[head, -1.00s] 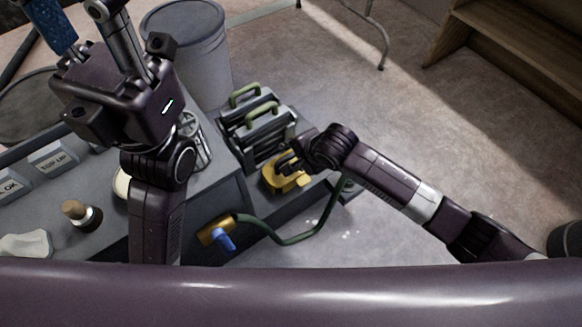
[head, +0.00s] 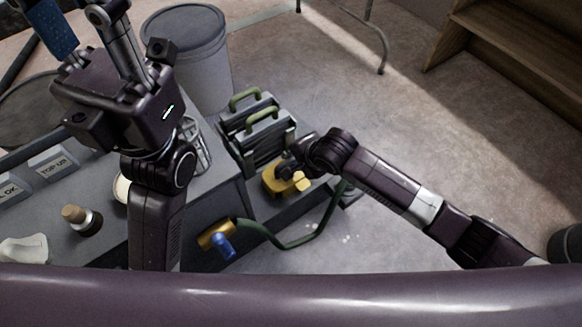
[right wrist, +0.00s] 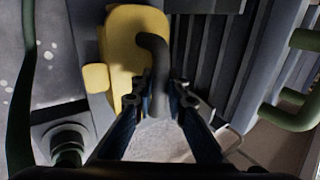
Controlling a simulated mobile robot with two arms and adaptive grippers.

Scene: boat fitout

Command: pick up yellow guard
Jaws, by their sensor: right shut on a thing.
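The yellow guard (head: 273,182) is a chunky yellow piece at the near right corner of the dark bench unit, beside the slatted grey units. In the right wrist view the yellow guard (right wrist: 127,45) fills the upper middle, with a dark curved handle (right wrist: 158,55) on it. My right gripper (head: 293,170) is at the guard; in the right wrist view its fingertips (right wrist: 158,98) are shut on the dark handle, one on each side. My left gripper (head: 82,22) is raised at the upper left, its fingertips cut off by the frame, well away from the guard.
Slatted grey units with green handles (head: 262,112) stand right beside the guard. A green hose (head: 290,241) with a brass and blue valve (head: 217,235) curves in front of it. A grey bin (head: 190,50) stands behind.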

